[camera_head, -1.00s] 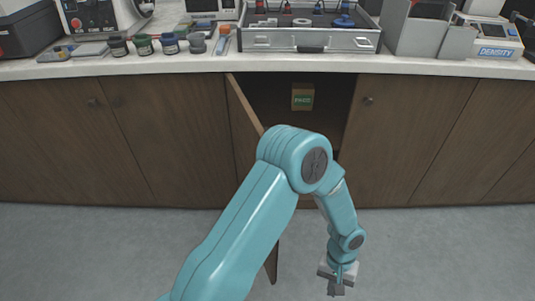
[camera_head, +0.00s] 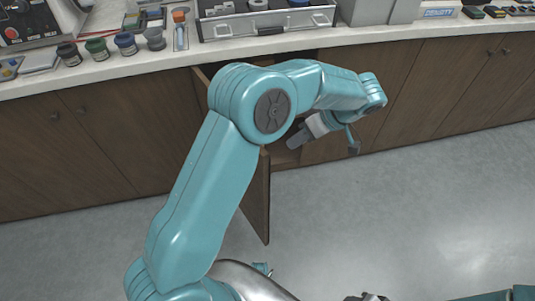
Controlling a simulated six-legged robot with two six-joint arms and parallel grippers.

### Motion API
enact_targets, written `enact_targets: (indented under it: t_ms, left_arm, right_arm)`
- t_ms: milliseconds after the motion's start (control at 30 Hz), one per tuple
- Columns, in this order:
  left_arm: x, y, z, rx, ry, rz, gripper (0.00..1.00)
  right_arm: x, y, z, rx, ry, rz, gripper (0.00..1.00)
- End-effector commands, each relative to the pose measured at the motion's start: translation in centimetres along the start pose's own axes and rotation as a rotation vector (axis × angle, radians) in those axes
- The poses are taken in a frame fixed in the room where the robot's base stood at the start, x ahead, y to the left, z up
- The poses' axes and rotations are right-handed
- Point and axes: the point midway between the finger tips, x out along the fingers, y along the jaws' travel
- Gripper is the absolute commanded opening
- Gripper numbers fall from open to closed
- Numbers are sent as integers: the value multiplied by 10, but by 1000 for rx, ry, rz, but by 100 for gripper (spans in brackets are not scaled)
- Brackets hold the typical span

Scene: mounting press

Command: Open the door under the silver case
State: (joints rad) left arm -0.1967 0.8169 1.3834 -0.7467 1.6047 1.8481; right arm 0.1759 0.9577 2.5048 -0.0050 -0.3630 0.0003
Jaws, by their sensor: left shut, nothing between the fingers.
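The silver case (camera_head: 222,29) stands open on the counter at the top. Below it the brown door (camera_head: 258,205) stands swung out from the cabinet front, its lower part showing past my arm. The top of the dark cabinet opening shows, but my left arm hides most of the inside. My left gripper (camera_head: 297,138) points left at the opening, to the right of the door. It is shut and empty, and the view does not show whether it touches the door. A grey part at the bottom edge looks like my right gripper (camera_head: 366,297), mostly cut off.
Closed cabinet doors line both sides (camera_head: 75,160). Several small jars (camera_head: 97,48) stand on the counter left of the case. The grey floor (camera_head: 420,210) is clear at the right.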

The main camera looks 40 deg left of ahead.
Motion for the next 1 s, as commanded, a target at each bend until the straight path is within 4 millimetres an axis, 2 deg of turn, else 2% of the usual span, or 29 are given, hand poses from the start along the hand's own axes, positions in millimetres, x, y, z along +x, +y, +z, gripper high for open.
enact_targets:
  t_ms: [33,267,400,600,1000]
  left_arm:
    - [13,0,0,0,-1,-4,0]
    - [62,1,-1,0,-4,-3,0]
    - [70,-19,-2,0,-2,0,0]
    - [78,-34,-3,1,-3,0,0]
    - [79,-36,-4,2,-2,1,0]
  right_arm:
    - [4,1,0,0,0,0,43]
    - [8,3,0,0,0,0,43]
    - [8,3,0,0,0,0,43]
    - [8,3,0,0,0,0,43]
    - [9,3,0,0,0,0,43]
